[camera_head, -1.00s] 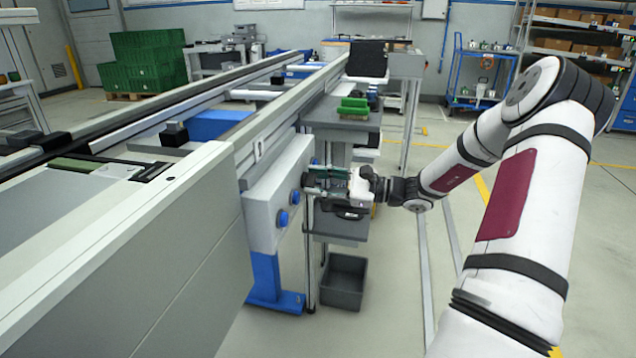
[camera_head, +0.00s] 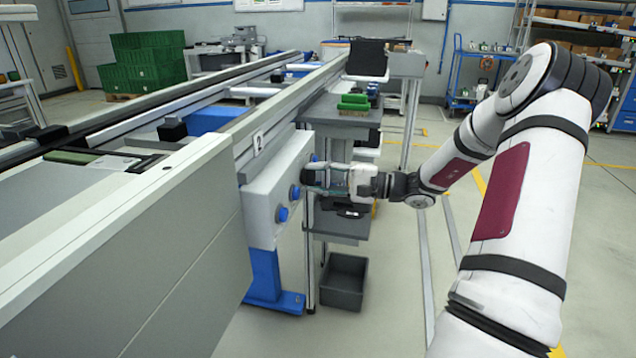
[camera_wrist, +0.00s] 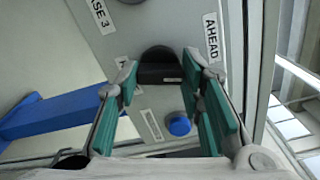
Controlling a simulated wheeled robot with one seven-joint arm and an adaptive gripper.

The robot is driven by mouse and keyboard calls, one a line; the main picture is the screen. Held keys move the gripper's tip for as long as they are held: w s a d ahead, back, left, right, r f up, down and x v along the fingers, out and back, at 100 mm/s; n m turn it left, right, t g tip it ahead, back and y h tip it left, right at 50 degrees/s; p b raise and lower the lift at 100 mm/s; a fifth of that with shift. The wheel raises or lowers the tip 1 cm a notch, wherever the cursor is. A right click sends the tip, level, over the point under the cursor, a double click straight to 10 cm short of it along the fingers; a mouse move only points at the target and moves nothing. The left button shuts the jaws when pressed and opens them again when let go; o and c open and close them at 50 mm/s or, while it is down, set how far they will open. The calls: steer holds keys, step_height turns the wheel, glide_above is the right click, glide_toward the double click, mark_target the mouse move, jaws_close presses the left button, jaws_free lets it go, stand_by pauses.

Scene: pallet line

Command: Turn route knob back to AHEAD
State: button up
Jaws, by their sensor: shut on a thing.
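The route knob (camera_wrist: 160,66) is black and sits on the grey panel (camera_wrist: 146,22) in the wrist view. My gripper (camera_wrist: 164,76) has its green-padded fingers on both sides of the knob, shut on it. An "AHEAD" label (camera_wrist: 211,38) lies up and right of the knob. Which label the knob points to cannot be told. In the head view my gripper (camera_head: 310,178) is at the right face of the light grey control box (camera_head: 268,191), and it hides the knob.
A blue button (camera_wrist: 179,124) lies below the knob in the wrist view; blue buttons (camera_head: 283,214) also show on the box in the head view. A dark grey bin (camera_head: 344,281) stands on the floor below. A bench with green blocks (camera_head: 353,102) is behind my gripper.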

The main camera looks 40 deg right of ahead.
steer(key=shift+f+n+b, duration=0.1)
steer(key=shift+n+b, duration=0.85)
steer(key=shift+n, duration=0.65)
steer(key=o, duration=1.2)
steer(key=shift+c, duration=0.2)
steer(key=v, duration=1.2)
steer(key=shift+d, duration=0.1)
